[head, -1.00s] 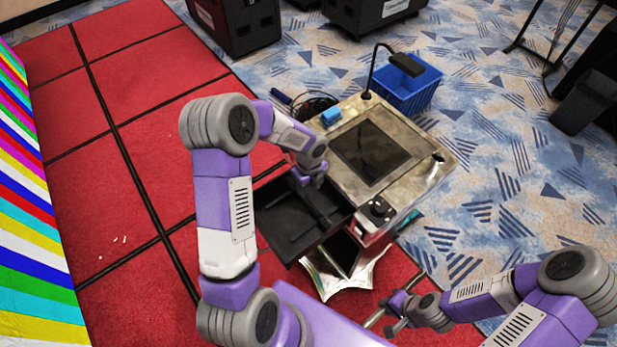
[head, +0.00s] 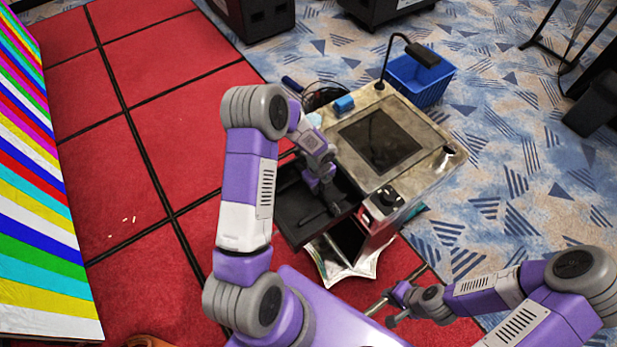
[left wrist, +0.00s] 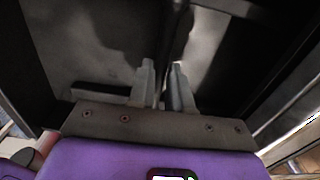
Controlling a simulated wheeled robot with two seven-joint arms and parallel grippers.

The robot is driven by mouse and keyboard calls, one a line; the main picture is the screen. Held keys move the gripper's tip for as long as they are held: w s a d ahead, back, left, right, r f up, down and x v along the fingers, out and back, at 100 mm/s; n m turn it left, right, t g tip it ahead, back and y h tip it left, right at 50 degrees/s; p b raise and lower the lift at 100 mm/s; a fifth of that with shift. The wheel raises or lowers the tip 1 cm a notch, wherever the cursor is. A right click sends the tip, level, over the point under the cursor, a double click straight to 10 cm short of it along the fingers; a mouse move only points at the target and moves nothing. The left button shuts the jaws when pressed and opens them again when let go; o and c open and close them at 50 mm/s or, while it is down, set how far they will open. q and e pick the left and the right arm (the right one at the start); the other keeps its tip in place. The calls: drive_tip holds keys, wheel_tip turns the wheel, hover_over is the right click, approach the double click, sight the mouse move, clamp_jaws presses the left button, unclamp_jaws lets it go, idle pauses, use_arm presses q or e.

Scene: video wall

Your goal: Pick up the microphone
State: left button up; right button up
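A slim dark object (head: 313,218), which may be the microphone, lies in the open black drawer (head: 290,205) of the metal-topped cart. It is dark on dark, so its shape is hard to tell. My left gripper (head: 334,207) points down into the drawer, close to this object's right end. In the left wrist view my left gripper (left wrist: 163,66) shows two fingers with a narrow gap and nothing clearly held between them. A dark bar (left wrist: 100,92) lies left of the fingers there. My right gripper (head: 381,313) is open and empty, low above the red floor.
The cart top (head: 425,150) carries a dark screen (head: 384,140), a blue item (head: 344,104) and a bent black lamp (head: 422,54). A blue basket (head: 428,82) stands behind it. A striped video wall (head: 40,200) is at left.

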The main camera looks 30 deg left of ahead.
use_arm(q)
clamp_jaws()
